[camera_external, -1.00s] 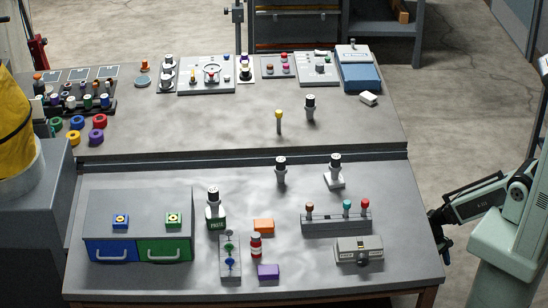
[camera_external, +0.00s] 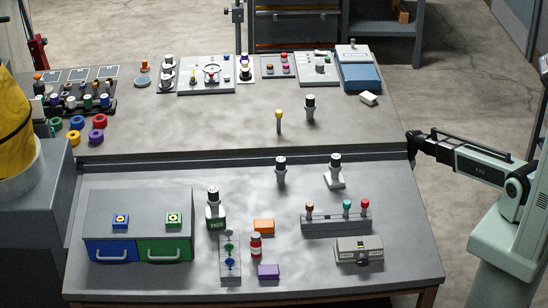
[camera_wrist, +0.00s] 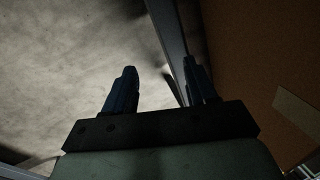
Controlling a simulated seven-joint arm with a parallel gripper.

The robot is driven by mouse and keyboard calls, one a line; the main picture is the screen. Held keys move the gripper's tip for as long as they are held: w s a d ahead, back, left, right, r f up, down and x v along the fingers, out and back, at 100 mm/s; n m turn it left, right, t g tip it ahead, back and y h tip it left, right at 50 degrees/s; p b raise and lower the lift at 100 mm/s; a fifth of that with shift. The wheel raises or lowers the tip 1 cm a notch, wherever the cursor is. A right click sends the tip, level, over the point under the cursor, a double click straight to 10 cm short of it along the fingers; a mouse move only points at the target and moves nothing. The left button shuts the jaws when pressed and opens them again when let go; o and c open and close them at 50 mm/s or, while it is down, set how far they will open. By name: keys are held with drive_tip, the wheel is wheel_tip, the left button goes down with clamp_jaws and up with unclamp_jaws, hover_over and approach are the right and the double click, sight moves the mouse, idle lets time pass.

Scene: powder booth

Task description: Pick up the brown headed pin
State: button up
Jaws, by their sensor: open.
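The brown headed pin (camera_external: 309,208) stands upright at the left end of a grey rack (camera_external: 336,224), on the right part of the near bench. A teal headed pin (camera_external: 346,207) and a red headed pin (camera_external: 365,208) stand in the same rack. My gripper (camera_external: 412,143) is at the bench's right edge, beyond and to the right of the rack, well apart from the pin. In the wrist view my gripper (camera_wrist: 160,68) has its two dark blue fingers spread with nothing held between them. The pin cannot be made out in the wrist view.
A grey box with a knob (camera_external: 359,250) sits in front of the rack. A white-based black-topped post (camera_external: 335,170) stands behind it. An orange block (camera_external: 263,226), a red jar (camera_external: 256,245) and a purple block (camera_external: 268,271) lie left. The bench's right margin is bare.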

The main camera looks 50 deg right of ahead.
drive_tip(key=w+d+r+m+t+h, duration=0.1)
drive_tip(key=w+d+r+m+t, duration=0.1)
drive_tip(key=w+d+r, duration=0.6)
drive_tip(key=w+d+r+m+t, duration=0.25)
drive_tip(key=d+r, duration=0.35)
drive_tip(key=r, duration=0.6)
drive_tip(key=w+d+r+m+t+h, duration=0.1)
drive_tip(key=w+d+r+m+t, duration=0.1)
drive_tip(key=w+d+r, duration=0.6)
drive_tip(key=w+a+r+m+y, duration=0.1)
drive_tip(key=a+r, duration=0.3)
drive_tip(key=r, duration=0.3)
drive_tip(key=w+a+r+m, duration=0.1)
drive_tip(key=a+r, duration=0.4)
drive_tip(key=r, duration=0.3)
drive_tip(key=s+a+r+g+y, duration=0.1)
drive_tip(key=a+r+y, duration=0.1)
drive_tip(key=a, duration=1.7)
drive_tip(key=a+r+g+y, duration=0.2)
drive_tip(key=a+r, duration=0.1)
drive_tip(key=a, duration=1.7)
drive_tip(key=n+g, duration=0.2)
drive_tip(key=g, duration=0.4)
approach(312, 203)
drive_tip(key=shift+m, duration=0.25)
drive_tip(key=shift+x, duration=6.15)
drive_tip(key=shift+w, duration=0.1)
